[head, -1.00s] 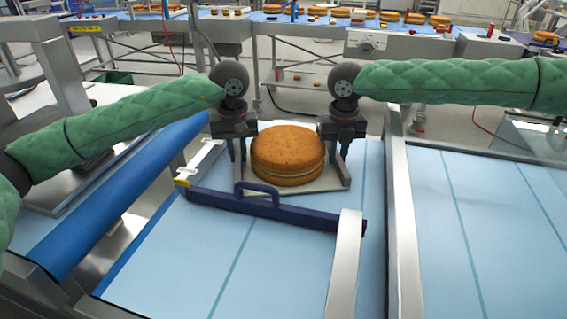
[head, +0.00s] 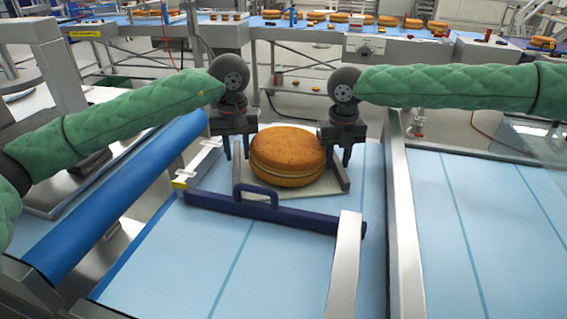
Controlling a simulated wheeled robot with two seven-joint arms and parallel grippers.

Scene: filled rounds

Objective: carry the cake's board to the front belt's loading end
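The round golden-brown filled cake (head: 287,157) sits on a thin pale grey board (head: 318,188). The board lies on the light blue belt (head: 205,240), just behind a dark blue bar with a loop handle (head: 300,215). My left gripper (head: 236,157) points down at the board's left side, its two fingers apart, with no thing seen between them. My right gripper (head: 338,163) points down at the board's right side, its fingers also apart, the tips above or beside the board's raised right edge. Exact contact with the board cannot be told.
A metal rail (head: 398,210) separates this belt from another blue belt (head: 480,230) on the right, which is bare. A shorter metal bar (head: 345,265) stands at the front. A blue roller (head: 120,200) runs along the left. A far conveyor carries several cakes.

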